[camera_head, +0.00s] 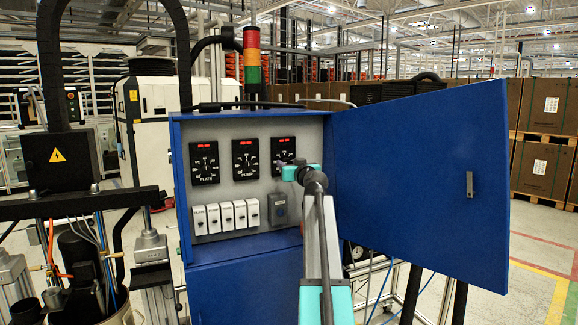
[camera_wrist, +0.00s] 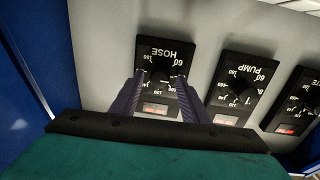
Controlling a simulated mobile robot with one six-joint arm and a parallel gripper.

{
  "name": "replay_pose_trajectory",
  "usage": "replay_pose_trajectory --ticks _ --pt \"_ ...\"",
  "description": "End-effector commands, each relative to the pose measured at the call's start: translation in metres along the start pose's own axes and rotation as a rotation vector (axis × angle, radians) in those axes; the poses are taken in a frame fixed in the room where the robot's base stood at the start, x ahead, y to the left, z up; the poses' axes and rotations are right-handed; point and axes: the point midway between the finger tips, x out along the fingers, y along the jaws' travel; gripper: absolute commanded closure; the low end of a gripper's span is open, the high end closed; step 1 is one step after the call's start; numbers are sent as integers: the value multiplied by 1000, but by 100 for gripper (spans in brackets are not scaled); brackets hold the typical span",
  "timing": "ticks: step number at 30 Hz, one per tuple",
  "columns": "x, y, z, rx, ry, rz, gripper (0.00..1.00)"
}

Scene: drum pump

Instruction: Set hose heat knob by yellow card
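The hose heat knob is on the black HOSE dial (camera_wrist: 163,58), which appears upside down in the wrist view. In the head view, this dial (camera_head: 283,148) is rightmost of the three, its lower part hidden by my gripper (camera_head: 300,173). In the wrist view, my gripper (camera_wrist: 160,84) has its two fingers apart, one on each side of the dial's middle. The dark knob is hard to make out between them, and I cannot tell whether they touch it. I see no yellow card in either view.
The PUMP dial (camera_head: 245,159) and PLATE dial (camera_head: 204,163) sit left of HOSE in the head view. White switches (camera_head: 226,217) and a grey box (camera_head: 278,209) are below. The blue cabinet door (camera_head: 420,180) stands open close on the right.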

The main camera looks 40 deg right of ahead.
Motion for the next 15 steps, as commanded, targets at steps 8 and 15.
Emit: replay_pose_trajectory --ticks 8,15 --pt "0 0 0 0 0 0 97" --pt "0 0 0 18 -2 0 97"
